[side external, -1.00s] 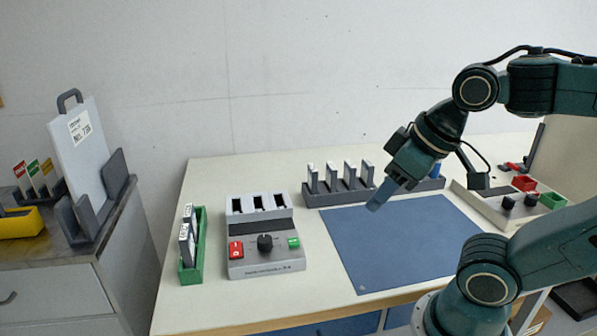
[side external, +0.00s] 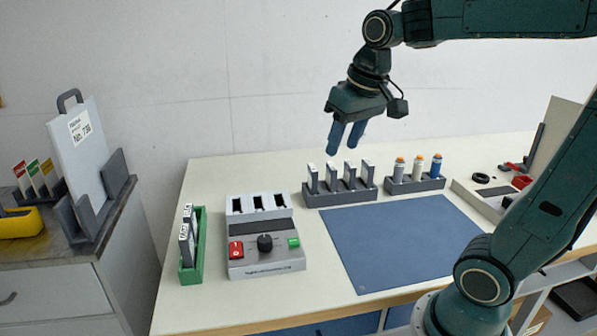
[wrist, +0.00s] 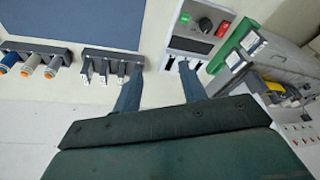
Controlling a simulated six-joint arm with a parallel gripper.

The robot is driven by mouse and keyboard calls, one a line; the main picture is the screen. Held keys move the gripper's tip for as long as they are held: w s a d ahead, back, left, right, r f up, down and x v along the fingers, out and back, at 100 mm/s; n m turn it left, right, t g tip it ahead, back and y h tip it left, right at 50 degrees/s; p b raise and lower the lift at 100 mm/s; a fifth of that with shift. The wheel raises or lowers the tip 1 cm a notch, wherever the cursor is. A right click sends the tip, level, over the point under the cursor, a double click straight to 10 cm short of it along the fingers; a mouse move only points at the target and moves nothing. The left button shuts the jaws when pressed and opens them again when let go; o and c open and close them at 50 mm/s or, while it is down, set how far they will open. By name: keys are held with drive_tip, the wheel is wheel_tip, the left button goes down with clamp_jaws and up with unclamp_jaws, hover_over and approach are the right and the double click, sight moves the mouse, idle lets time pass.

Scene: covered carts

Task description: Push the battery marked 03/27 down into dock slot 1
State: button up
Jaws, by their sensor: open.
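The grey dock (side external: 264,266) stands on the table with three dark slots along its back, a red button, a black knob and a green button. All three slots look empty in the side view. Several slim grey batteries with pale tops (side external: 349,173) stand upright in a dark rack (side external: 342,196). More labelled batteries (side external: 187,240) stand in a green tray (side external: 199,263) left of the dock. I cannot read 03/27 on any. My gripper (side external: 343,142) is open and empty, above and behind the rack. In the wrist view my finger partly hides the dock (wrist: 200,45).
A second rack (side external: 417,185) holds three capped cylinders, right of the battery rack. A blue mat (side external: 400,240) lies bare in front. A side cart (side external: 70,262) at left carries a panel in a stand and a yellow item.

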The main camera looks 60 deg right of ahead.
drive_tip(key=w+d+f+m+g, duration=0.2)
drive_tip(key=w+d+m, duration=0.1)
drive_tip(key=w+d, duration=0.6)
drive_tip(key=m+g, duration=0.1)
drive_tip(key=m, duration=0.2)
hover_over(331, 165)
wheel_tip(331, 165, down, 5)
drive_tip(key=shift+s+a+y, duration=0.1)
drive_tip(key=shift+y, duration=0.3)
drive_tip(key=shift+f, duration=0.1)
drive_tip(key=shift+f, duration=4.2)
drive_tip(key=shift+s+f, duration=0.1)
drive_tip(key=shift+f, duration=2.5)
clamp_jaws()
